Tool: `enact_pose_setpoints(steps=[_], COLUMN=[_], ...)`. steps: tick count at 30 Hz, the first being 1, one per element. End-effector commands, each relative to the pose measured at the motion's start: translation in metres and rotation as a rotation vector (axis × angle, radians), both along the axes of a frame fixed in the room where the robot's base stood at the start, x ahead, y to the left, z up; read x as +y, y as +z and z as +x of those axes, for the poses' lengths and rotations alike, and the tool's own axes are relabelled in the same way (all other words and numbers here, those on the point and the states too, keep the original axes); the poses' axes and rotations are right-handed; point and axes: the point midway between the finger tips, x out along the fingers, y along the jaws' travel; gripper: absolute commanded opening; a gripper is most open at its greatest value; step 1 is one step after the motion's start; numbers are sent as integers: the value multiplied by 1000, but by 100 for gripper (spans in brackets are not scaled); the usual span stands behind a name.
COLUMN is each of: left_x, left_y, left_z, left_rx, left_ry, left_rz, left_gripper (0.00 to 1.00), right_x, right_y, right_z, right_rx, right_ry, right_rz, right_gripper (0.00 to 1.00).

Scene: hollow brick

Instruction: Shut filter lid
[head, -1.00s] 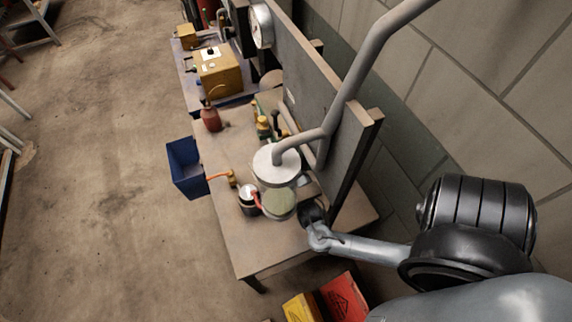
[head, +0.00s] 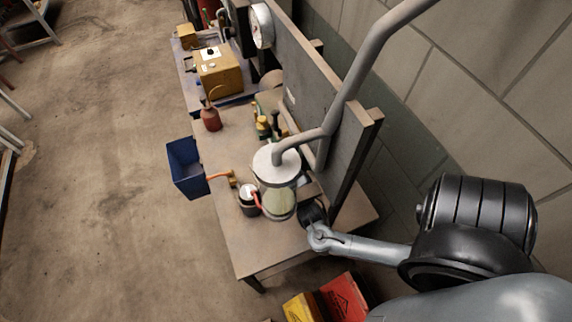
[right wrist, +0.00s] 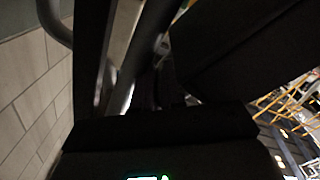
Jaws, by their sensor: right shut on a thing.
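The filter (head: 274,160) is a pale round housing at the lower end of a thick grey pipe, over the bench in the head view. Its lid (head: 280,204), a round pale-green piece with a light rim, shows just below the housing. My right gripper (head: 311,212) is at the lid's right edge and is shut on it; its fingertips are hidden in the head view. The right wrist view is dark and shows neither the lid nor the fingertips clearly. My left gripper is not in view.
A dark pot with a red handle (head: 249,206) stands left of the lid. A blue bin (head: 187,171) is at the bench's left edge. An upright board (head: 346,140) rises behind the filter. The bench's front part (head: 262,252) is clear.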

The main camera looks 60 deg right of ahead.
Motion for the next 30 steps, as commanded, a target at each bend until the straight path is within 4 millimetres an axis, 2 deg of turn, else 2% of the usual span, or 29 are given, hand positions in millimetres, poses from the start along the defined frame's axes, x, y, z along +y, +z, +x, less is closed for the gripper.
enact_pose_setpoints(steps=[21,27,30], left_x=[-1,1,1], left_y=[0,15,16], left_z=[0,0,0], left_rx=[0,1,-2], left_ry=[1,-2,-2], left_rz=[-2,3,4], left_gripper=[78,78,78], right_x=[1,11,14], right_y=[1,12,11], right_z=[0,9,11], right_rx=[-1,-4,-1], right_ry=[1,0,1], right_rz=[1,2,0], right_gripper=[0,0,0])
